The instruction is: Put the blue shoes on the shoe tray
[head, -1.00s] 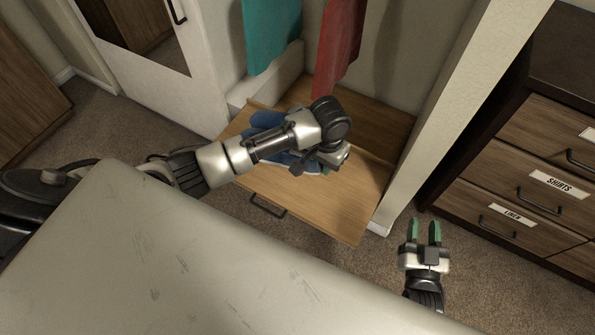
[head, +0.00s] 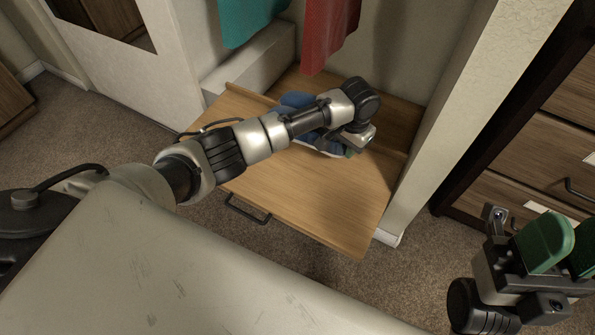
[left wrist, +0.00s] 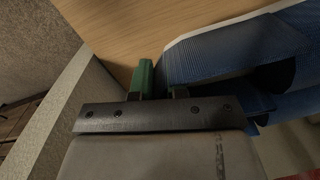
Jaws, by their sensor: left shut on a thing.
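The blue shoes (head: 296,101) are on the wooden pull-out tray (head: 310,200), partly covered by my left arm. A pale sole edge shows below them. In the left wrist view, blue mesh uppers (left wrist: 240,48) with dark openings fill the right side. My left gripper (head: 350,152) is at the right end of the shoes, shut on a blue shoe; its fingers are mostly hidden. One green finger (left wrist: 143,78) shows beside the shoe in the left wrist view. My right gripper (head: 567,246) is open and empty at the lower right, away from the tray.
A teal garment (head: 246,20) and a red garment (head: 329,32) hang above the tray. A white wall edge (head: 445,120) stands right of it, and a dark drawer unit (head: 540,140) beyond. A pale surface (head: 170,275) fills the foreground. The tray's front is bare.

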